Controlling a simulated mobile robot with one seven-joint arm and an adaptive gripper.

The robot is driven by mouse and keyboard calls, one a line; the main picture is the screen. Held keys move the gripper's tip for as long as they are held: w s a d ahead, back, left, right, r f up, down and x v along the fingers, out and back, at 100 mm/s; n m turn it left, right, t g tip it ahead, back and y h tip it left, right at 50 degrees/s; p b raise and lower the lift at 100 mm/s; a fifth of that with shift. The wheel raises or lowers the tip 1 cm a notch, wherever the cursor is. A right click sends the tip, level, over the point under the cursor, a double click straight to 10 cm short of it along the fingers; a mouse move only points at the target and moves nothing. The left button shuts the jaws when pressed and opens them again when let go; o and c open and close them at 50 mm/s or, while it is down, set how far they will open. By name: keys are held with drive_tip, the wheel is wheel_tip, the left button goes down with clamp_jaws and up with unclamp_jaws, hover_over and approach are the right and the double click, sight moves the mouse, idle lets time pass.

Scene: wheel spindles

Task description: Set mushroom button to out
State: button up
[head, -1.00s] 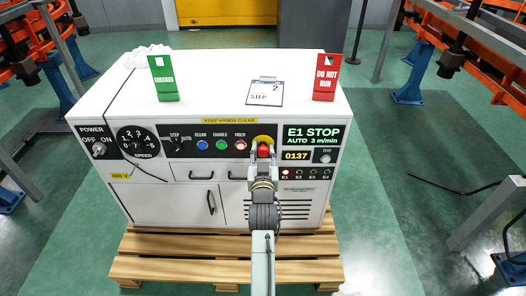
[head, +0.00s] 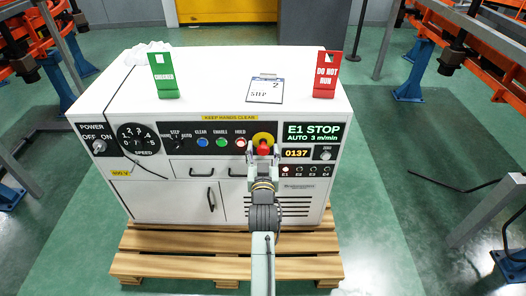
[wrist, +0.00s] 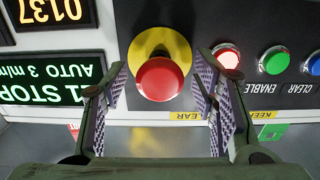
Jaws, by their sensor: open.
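The red mushroom button (head: 264,149) sits on a yellow round plate (head: 263,138) on the cabinet's front panel. In the wrist view the red button (wrist: 159,79) is between the two finger pads, with a gap on each side. My gripper (head: 263,157) is open in front of the button; it also shows in the wrist view (wrist: 160,95), its fingers to either side of the red head. Whether the button is in or out cannot be told for sure. The panel display (head: 313,134) reads "E1 STOP, AUTO 3 m/min".
Beside the button are the lit hold button (head: 240,143), the green enable button (head: 221,143) and the blue clear button (head: 201,143). A counter (head: 296,153) shows 0137. A green sign (head: 163,76), a red sign (head: 327,76) and a clipboard (head: 265,90) are on the cabinet top (head: 215,85).

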drive_tip(key=s, duration=0.7)
drive_tip(key=shift+s, duration=0.2)
